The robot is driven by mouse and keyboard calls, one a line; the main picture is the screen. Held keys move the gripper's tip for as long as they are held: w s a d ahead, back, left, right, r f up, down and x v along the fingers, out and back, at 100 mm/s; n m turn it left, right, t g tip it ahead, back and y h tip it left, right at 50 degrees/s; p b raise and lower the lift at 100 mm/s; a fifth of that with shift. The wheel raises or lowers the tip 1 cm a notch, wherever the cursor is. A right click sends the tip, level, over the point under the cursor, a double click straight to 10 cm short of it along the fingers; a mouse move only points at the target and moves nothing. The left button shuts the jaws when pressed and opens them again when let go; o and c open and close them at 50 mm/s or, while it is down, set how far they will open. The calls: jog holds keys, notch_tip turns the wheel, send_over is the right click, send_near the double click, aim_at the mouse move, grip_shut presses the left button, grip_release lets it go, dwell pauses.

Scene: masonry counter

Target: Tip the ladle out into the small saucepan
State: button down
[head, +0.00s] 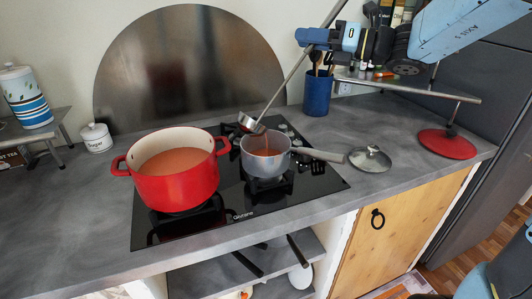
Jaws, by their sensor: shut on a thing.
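My gripper (311,38) is shut on the long metal handle of the ladle (283,85), high above the hob. The ladle's bowl (250,123) is tilted at the rear left rim of the small saucepan (265,163). I cannot tell whether the bowl touches the rim. A thin orange-red streak shows below the bowl, inside the saucepan, with orange-red liquid there. How much is left in the ladle is hidden. The grey saucepan stands on the hob, its handle (320,154) pointing right.
A large red pot (176,184) of orange-red soup stands left of the saucepan on the black hob (240,205). A glass lid (370,158) lies to the right. The left counter is mostly clear.

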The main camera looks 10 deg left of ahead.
jog(key=shift+w+d+f+m+t+y+p, duration=0.1)
jog(key=shift+w+d+f+m+y+p, duration=0.1)
jog(key=shift+w+d+f+m, duration=0.25)
jog(key=shift+w+d+f+m+t+y+p, duration=0.15)
jog(key=shift+w+d+f+m+y, duration=0.1)
jog(key=shift+w+d, duration=0.35)
jog(key=shift+w+d+f+m+t+y+p, duration=0.1)
jog(key=shift+w+d+f+m+y+p, duration=0.05)
jog(key=shift+w+d+f+m, duration=0.3)
dwell(1.4)
jog(key=shift+w+d+f+m+y+p, duration=0.3)
jog(key=shift+w+d+f+m, duration=0.25)
jog(key=shift+w+d+f, duration=0.4)
dwell(0.9)
jog(key=shift+w+d+f+m+t+y+p, duration=0.2)
jog(key=shift+w+d+f+m+t, duration=0.1)
jog(key=shift+w+d+f+m, duration=0.3)
jog(key=shift+w+d+f+m+t+y+p, duration=0.15)
jog(key=shift+w+d+f+m+t+p, duration=0.2)
jog(key=shift+f, duration=0.45)
jog(key=shift+w+d+f+m+t+y+p, duration=0.15)
jog(key=shift+w+d+f+m+t, duration=0.25)
jog(key=shift+f+m, duration=0.3)
dwell(1.1)
